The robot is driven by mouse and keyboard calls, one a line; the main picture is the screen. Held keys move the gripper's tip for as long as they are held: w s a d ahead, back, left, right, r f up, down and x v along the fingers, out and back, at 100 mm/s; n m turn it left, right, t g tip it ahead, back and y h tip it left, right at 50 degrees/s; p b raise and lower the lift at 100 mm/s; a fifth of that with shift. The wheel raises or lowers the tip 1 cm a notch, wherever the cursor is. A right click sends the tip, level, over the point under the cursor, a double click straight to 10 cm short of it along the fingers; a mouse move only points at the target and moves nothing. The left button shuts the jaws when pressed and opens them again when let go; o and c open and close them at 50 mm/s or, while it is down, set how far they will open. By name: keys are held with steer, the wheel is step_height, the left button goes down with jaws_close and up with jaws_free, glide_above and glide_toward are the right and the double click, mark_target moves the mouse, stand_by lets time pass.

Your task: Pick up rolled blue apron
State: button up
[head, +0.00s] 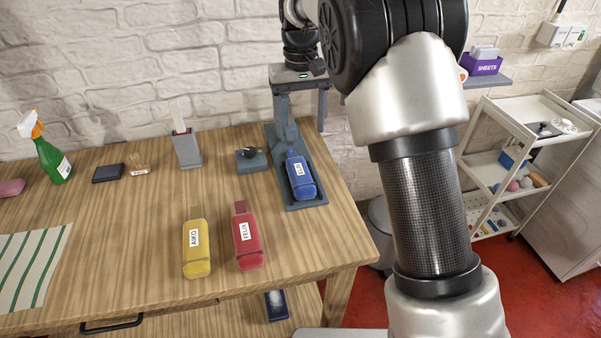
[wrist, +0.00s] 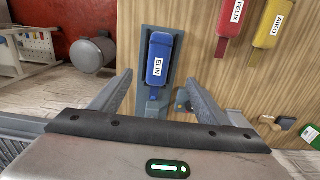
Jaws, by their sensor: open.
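The rolled blue apron (head: 303,183) lies on a narrow grey-blue tray (head: 318,188) at the right end of the wooden table. In the wrist view the blue apron (wrist: 162,50) carries a white label reading ELIN, with a narrow blue strap at its near end. My gripper (head: 304,130) is open, above the table at the back end of the tray, fingers pointing down. In the wrist view my gripper (wrist: 160,82) has a finger on each side of the strap end, and most of the roll lies beyond the fingertips. Nothing is held.
A yellow roll (head: 197,256) labelled AIKO and a red roll (head: 248,250) labelled FELIX lie left of the tray. A small grey block with a dark knob (head: 250,158) sits close to its left. A grey holder (head: 187,150) stands farther left. The brick wall is close behind.

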glide_above(302, 176)
steer(key=f, duration=0.5)
steer(key=f+b, duration=0.1)
steer(key=f, duration=0.4)
steer(key=shift+w+a+f, duration=0.15)
steer(key=shift+w+f, duration=0.05)
steer(key=shift+f, duration=0.2)
steer(key=shift+s+f, duration=0.15)
steer(key=shift+f, duration=1.25)
steer(key=shift+s+f, duration=0.1)
steer(key=shift+f, duration=1.25)
steer(key=shift+r, duration=0.1)
steer(key=c, duration=1.3)
